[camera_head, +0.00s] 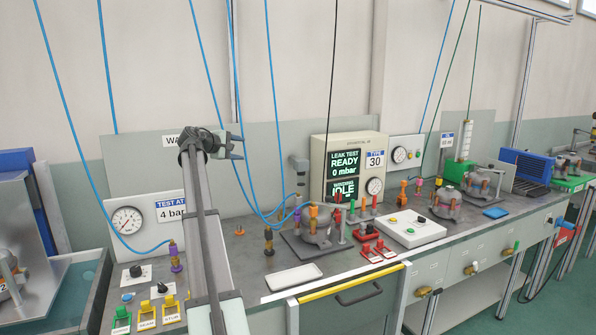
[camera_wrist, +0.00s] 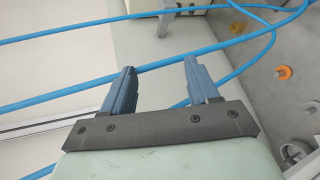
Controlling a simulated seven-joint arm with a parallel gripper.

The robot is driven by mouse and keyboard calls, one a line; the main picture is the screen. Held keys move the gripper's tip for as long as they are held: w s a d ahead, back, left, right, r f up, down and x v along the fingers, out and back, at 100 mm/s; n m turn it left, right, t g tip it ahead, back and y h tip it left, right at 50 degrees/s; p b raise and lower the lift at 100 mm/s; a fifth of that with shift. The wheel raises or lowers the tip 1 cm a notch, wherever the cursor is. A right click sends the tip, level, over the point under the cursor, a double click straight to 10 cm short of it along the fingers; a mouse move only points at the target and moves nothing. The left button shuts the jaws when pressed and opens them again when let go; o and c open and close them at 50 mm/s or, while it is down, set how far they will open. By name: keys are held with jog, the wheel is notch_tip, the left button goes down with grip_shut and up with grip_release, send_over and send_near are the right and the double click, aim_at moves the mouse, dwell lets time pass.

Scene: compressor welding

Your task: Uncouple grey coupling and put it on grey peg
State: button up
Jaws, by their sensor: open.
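My gripper (camera_head: 240,146) is at the end of my raised arm, high above the bench and left of the leak test box. It is open and empty. In the wrist view its two blue-grey fingers (camera_wrist: 160,68) stand apart, with blue hoses running behind them. The grey coupling and the grey peg are too small to pick out surely. Blue hoses run down to the compressor fixture (camera_head: 318,236), where several small coloured couplings and posts stand close together. A grey round part (camera_wrist: 296,150) shows at the lower right of the wrist view, its kind unclear.
The leak test box (camera_head: 345,146) stands behind the fixture. A purple and brown coupling (camera_head: 175,258) with a blue hose stands at the left. A white tray (camera_head: 293,277) lies at the front edge. A white button box (camera_head: 411,229) is on the right. Hanging hoses cross the space around my gripper.

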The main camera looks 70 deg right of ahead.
jog(key=s+d+f+m+y, duration=0.5)
jog(key=s+d+f+y, duration=0.3)
jog(key=s+d, duration=0.3)
jog(key=m+t+y, duration=0.3)
jog(key=t+y, duration=0.1)
jog(key=y, duration=0.2)
send_over(298, 196)
jog(key=f, duration=0.4)
jog(key=shift+d+f, duration=0.25)
jog(key=shift+d, duration=0.1)
notch_tip(298, 196, down, 13)
jog(key=shift+w+r, duration=0.1)
jog(key=shift+r, duration=0.05)
grip_shut()
jog(key=c, duration=0.5)
grip_release()
grip_shut()
